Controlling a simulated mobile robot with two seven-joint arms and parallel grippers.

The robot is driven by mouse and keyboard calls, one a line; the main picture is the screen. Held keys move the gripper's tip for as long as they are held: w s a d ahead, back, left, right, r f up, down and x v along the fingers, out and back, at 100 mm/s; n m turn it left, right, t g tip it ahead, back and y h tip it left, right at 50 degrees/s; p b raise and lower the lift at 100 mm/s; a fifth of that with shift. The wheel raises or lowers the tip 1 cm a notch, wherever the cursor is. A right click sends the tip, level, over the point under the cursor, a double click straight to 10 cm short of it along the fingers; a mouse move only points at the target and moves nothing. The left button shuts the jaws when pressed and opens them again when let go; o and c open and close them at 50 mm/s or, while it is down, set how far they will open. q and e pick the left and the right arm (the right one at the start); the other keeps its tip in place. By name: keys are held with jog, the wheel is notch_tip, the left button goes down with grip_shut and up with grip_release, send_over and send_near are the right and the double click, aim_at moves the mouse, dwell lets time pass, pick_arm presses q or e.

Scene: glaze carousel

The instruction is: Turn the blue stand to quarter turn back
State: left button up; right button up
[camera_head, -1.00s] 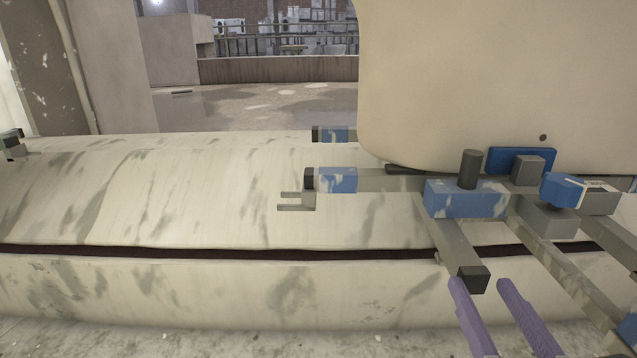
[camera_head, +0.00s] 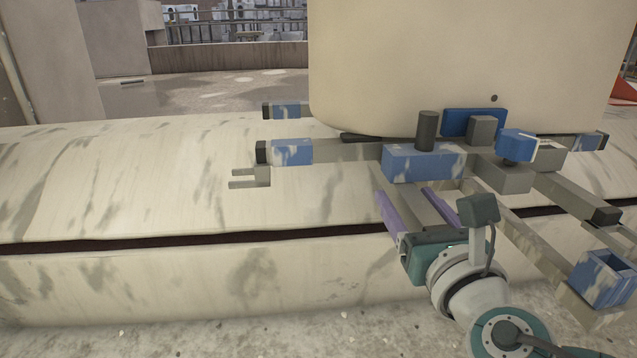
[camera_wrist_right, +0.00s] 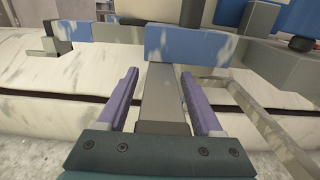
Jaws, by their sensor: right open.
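The stand is a low carousel of grey bars with blue blocks, one being the large blue block (camera_head: 425,163) in front; it also shows in the right wrist view (camera_wrist_right: 190,45). A dark upright peg (camera_head: 427,130) stands behind that block. A grey bar (camera_wrist_right: 162,95) runs from the block toward me. My right gripper (camera_head: 407,190), with purple fingers, is open; in the right wrist view (camera_wrist_right: 160,72) a finger lies on each side of this bar, with gaps showing. The bar's near end is mostly hidden in the head view. My left gripper is not in view.
A big cream rounded body (camera_head: 450,60) rises behind the stand. A pale, stained ledge (camera_head: 120,190) lies beneath, clear at left.

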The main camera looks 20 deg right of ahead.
grip_shut()
dwell(0.5)
dwell(0.8)
